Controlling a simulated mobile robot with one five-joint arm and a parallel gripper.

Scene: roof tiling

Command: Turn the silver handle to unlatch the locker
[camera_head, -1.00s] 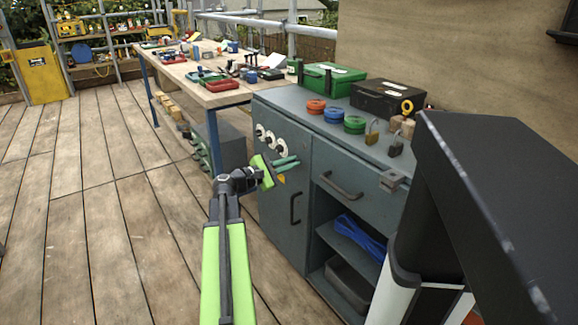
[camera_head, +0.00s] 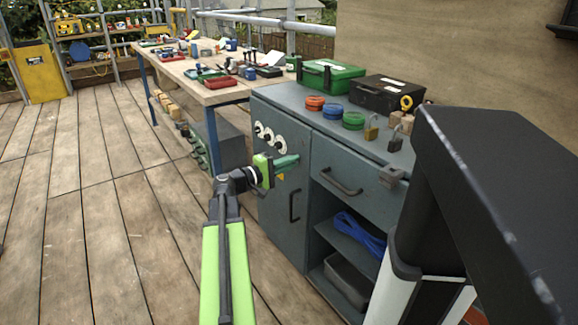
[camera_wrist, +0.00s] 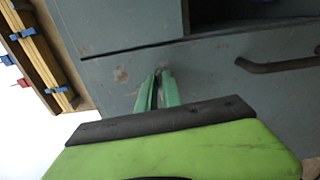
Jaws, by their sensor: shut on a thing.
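The locker is a grey-blue cabinet with a door (camera_head: 277,222) that has a dark vertical bar pull (camera_head: 294,206). My gripper (camera_head: 297,159) is at the upper right part of that door. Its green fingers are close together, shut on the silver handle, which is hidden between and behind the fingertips. In the wrist view my gripper (camera_wrist: 162,76) points at the grey door face, with its fingertips at or very near the surface. The door looks closed.
A drawer handle (camera_head: 341,184) and open shelves with blue cable (camera_head: 360,235) are to the right. A green case (camera_head: 330,78) and padlocks stand on top. Plank floor (camera_head: 110,230) is clear at left.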

